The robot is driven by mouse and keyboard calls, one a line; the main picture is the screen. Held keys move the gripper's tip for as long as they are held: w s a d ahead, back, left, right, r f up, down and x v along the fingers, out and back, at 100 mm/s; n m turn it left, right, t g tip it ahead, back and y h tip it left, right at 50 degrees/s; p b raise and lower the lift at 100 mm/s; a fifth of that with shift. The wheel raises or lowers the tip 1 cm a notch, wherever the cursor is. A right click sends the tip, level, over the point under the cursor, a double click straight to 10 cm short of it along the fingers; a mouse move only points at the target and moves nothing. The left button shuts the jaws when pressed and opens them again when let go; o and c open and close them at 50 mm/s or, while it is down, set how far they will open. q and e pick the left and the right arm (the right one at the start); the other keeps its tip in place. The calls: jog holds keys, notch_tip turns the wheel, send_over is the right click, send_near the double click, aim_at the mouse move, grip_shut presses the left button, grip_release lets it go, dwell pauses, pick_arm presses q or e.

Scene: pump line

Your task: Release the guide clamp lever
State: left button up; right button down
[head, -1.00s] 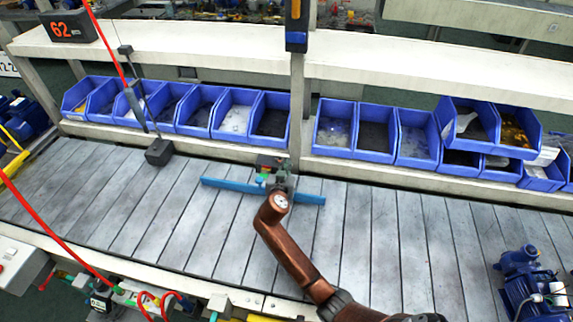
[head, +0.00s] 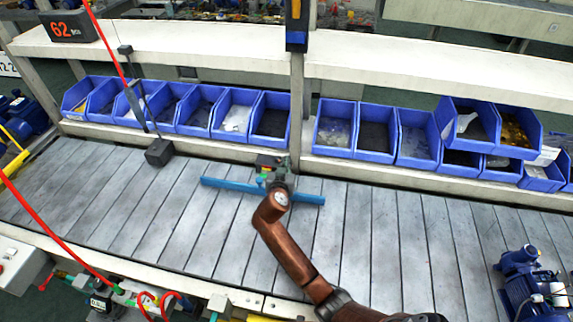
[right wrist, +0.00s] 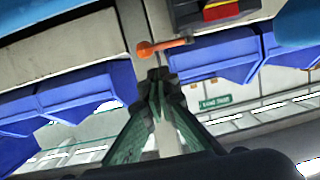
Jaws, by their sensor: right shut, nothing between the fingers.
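The blue guide bar (head: 232,185) lies across the slatted conveyor, with a dark clamp block (head: 268,161) above it by the upright post. In the right wrist view an orange lever (right wrist: 160,46) with a rounded end sticks out to the left below the clamp block (right wrist: 208,12), which has red and yellow parts. My right gripper (head: 279,181) is at the clamp, over the bar. In the right wrist view its fingertips (right wrist: 158,75) are together and empty, just below the orange lever. I cannot tell whether they touch it. My left gripper is not in view.
Blue bins (head: 233,113) line the back rail below a pale shelf (head: 190,52). A dark block on a rod (head: 159,152) stands on the conveyor to the left. A blue pump (head: 522,283) is at the right. The slats (head: 390,240) between are clear.

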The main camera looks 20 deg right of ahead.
notch_tip(320, 180, up, 9)
jog(key=shift+f, duration=0.2)
dwell(0.3)
